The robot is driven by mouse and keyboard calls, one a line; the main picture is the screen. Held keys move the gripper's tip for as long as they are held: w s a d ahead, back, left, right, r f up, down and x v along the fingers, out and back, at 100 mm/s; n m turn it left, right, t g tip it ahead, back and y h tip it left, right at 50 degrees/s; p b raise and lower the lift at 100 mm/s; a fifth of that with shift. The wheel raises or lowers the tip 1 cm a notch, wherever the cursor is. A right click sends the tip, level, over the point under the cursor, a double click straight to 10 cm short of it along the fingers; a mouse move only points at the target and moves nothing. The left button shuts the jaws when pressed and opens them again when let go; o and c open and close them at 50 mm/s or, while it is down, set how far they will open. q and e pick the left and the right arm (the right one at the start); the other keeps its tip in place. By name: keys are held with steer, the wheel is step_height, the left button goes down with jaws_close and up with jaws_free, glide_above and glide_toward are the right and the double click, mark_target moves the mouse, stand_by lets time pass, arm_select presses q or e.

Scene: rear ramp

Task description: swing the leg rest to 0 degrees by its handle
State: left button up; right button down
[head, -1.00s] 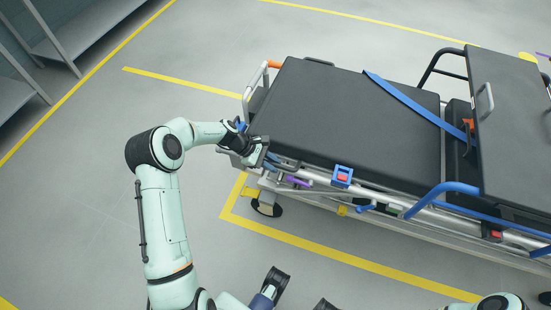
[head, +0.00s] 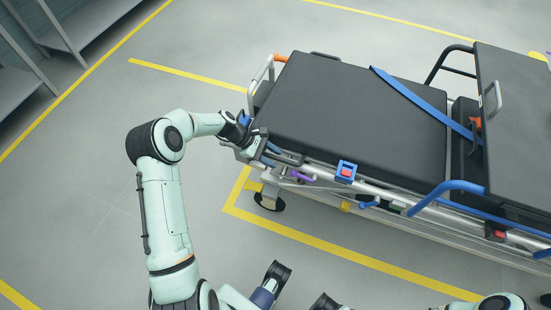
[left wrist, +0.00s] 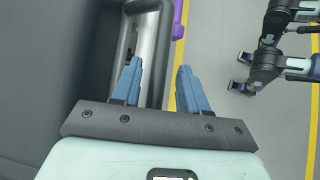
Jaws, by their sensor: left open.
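The leg rest is the wide black pad (head: 345,100) at the left end of the stretcher. It looks about level with the frame. Its dark handle (head: 290,159) runs along the near side edge and also shows in the left wrist view (left wrist: 124,45). My left gripper (head: 266,150) is at the pad's near left corner, by the handle's end. Part of my right arm (left wrist: 268,70) shows at right.
A raised black backrest (head: 515,120) stands at the right. A blue strap (head: 415,102) crosses the stretcher. A red and blue buckle (head: 346,172) and a purple lever (head: 302,176) sit along the near rail. Grey shelves (head: 85,35) stand far left; open floor lies in front.

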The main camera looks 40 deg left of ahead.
arm_select(q)
steer(key=p+v, duration=0.1)
steer(key=v, duration=1)
steer(key=shift+a, duration=0.1)
